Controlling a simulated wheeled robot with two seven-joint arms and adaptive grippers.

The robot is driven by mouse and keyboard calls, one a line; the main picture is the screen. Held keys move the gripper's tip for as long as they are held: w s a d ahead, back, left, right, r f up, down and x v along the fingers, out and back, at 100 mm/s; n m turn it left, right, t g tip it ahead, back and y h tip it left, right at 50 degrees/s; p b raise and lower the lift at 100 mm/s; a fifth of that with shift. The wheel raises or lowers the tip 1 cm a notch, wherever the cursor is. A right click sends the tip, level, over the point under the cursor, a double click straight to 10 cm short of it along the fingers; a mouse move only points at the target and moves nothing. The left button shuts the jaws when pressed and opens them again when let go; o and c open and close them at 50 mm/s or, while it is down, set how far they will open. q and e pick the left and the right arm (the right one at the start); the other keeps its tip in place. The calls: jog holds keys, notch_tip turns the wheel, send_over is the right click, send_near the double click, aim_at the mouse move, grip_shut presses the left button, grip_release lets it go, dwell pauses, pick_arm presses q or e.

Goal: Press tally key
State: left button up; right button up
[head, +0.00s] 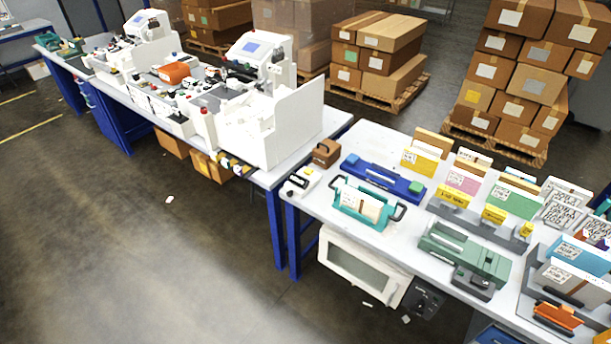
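I cannot single out the tally key for certain. A small pale device (299,182) with dark and yellow parts on top sits at the left end of the near table; its markings are too small to read. The white plotter-like machine (262,100) with a blue screen stands on the far table, a red knob (204,112) at its front left. A similar white machine (148,37) stands further back. Neither of my grippers shows in the head view.
The near table (318,198) holds a teal tray (362,203), a blue bar-shaped device (383,178), a green device (463,254), a brown block (326,152) and card holders. Stacked cartons (378,50) stand behind. The floor (150,250) in front is mostly open, with small scraps.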

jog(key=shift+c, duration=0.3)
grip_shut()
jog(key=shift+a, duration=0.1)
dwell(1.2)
